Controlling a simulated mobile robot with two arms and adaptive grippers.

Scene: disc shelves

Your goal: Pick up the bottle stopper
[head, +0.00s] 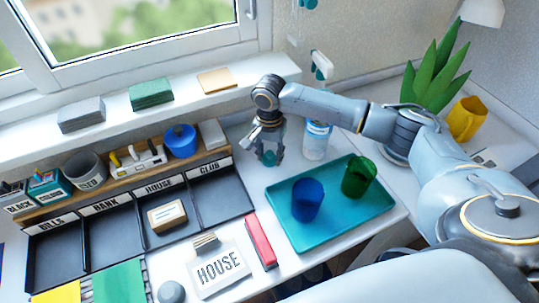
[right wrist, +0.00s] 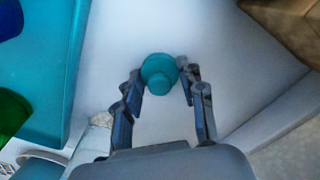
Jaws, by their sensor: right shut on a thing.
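The bottle stopper (right wrist: 159,72) is a small teal round piece. In the right wrist view it sits between the fingertips of my right gripper (right wrist: 162,88), which is shut on it. In the head view the stopper (head: 269,158) shows low between the fingers of my right gripper (head: 268,154), over the white table left of the teal tray. I cannot tell whether the stopper still touches the table. A white and blue bottle (head: 317,138) stands just right of the gripper, partly behind my arm. My left gripper is not in view.
The teal tray (head: 300,238) holds a blue cup (head: 307,199) and a green cup (head: 359,176). Black labelled trays (head: 222,192) and a wooden shelf (head: 110,179) with containers lie left. A red block (head: 259,242) and a HOUSE sign (head: 219,271) are in front.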

